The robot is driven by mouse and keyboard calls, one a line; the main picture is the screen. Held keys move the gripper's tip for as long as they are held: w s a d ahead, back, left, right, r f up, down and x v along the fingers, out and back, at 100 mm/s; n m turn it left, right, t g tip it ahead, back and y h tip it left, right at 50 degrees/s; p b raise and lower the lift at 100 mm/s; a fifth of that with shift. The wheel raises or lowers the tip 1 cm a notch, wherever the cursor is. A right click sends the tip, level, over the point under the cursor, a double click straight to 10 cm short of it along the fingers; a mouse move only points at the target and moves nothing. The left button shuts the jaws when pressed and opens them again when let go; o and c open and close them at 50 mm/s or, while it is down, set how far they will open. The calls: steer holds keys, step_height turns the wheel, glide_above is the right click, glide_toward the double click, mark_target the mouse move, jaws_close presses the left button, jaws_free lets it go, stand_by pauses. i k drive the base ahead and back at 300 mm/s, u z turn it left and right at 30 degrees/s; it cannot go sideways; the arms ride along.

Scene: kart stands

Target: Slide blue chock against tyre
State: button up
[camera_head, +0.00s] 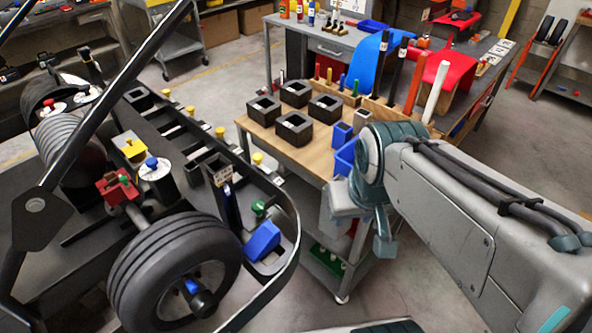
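The blue chock (263,240) is a wedge-shaped block on a dark flat part of the kart stand, inside the curved rail. It lies just right of the black tyre (140,272); a narrow dark gap seems to separate them, but contact is hard to judge. The tyre stands upright on its axle, its hub facing me. My gripper (346,198) hangs at the end of my grey and teal arm, right of the chock and apart from it, in front of the wooden bench. Its fingertips are not clear, so I cannot see whether it is open.
The black curved rail (292,225) rises around the chock's right side. A dark upright post (224,195) stands behind the chock. The wooden bench (262,127) holds several black square blocks and coloured pegs. Bare floor (375,297) shows below my arm.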

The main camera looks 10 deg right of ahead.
mark_target(268, 237)
steer(key=z, duration=0.9)
steer(key=k, duration=0.95)
steer(key=u, duration=1)
steer(key=i, duration=0.55)
